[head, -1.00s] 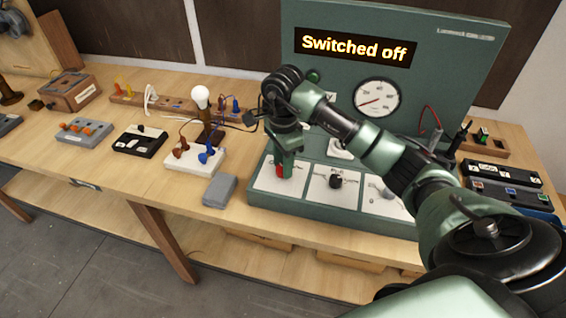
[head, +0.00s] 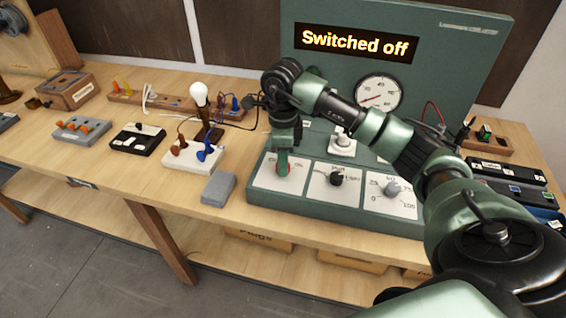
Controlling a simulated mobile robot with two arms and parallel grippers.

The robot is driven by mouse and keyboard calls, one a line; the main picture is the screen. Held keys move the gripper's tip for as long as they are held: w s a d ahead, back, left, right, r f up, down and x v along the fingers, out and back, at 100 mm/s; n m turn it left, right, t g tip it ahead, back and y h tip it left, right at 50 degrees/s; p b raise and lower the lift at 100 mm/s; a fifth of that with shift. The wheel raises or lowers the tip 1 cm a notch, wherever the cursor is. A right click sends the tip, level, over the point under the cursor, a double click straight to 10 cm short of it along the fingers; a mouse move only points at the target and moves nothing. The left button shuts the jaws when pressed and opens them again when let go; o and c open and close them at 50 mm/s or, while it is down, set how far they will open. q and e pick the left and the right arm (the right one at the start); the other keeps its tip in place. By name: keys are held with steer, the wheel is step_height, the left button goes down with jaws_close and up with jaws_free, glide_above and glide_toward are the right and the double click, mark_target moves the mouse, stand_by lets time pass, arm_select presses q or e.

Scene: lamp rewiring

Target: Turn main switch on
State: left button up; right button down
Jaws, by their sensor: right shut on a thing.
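The green test panel (head: 330,208) stands on the bench and its display (head: 356,43) reads "Switched off". My right gripper (head: 283,163) points down over the white plate at the panel's left (head: 264,180). It is shut on the red main switch (head: 287,170), which is mostly hidden by the fingers. The exact position of the switch cannot be read. My left gripper is not in view.
A black knob (head: 336,179) and a grey knob (head: 392,189) sit to the right of the switch. A grey block (head: 218,189) and a lamp with a white bulb (head: 199,95) stand to the left. The round gauge (head: 378,93) is behind my arm.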

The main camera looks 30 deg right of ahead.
steer(key=m+b, duration=0.1)
steer(key=m, duration=0.5)
steer(key=shift+m, duration=0.3)
steer(key=m+b, duration=0.1)
steer(key=m, duration=0.4)
steer(key=shift+r, duration=0.1)
steer(key=shift+w+m, duration=0.1)
steer(key=shift+m, duration=0.2)
steer(key=c, duration=1)
jaws_free()
step_height(320, 180, up, 8)
steer(key=shift+f+b, duration=0.1)
steer(key=shift+b, duration=0.7)
